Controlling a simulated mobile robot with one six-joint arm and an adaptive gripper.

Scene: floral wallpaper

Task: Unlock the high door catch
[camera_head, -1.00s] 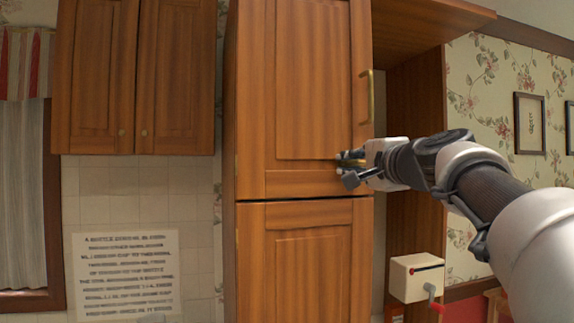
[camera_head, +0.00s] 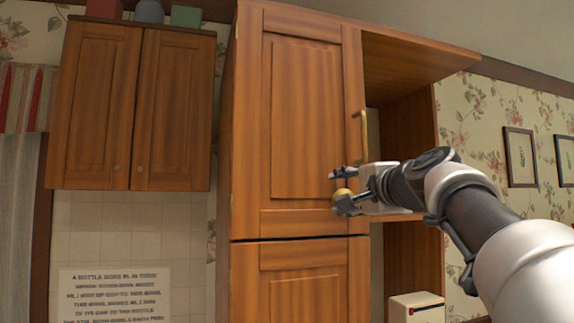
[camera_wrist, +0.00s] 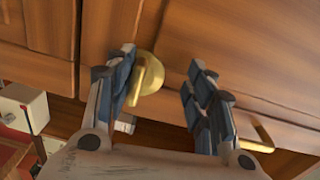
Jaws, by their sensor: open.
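The door catch is a brass disc with a small lever (camera_wrist: 147,75), seen in the wrist view between my fingers and close to the left one. In the head view a brass part (camera_head: 343,194) shows between the fingertips, at the lower right of the tall wooden door (camera_head: 305,120). My gripper (camera_head: 344,189) is open, with its fingers either side of the catch. I cannot tell whether a finger touches it. The door is shut. Its brass bar handle (camera_head: 357,125) is above my gripper in the head view and beyond the right finger in the wrist view (camera_wrist: 262,138).
A lower wooden door (camera_head: 300,285) is under the tall one. Open shelving (camera_head: 405,130) is right of it. A white box (camera_head: 416,306) stands lower right. A wall cabinet (camera_head: 135,105) and a printed notice (camera_head: 113,293) are at left.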

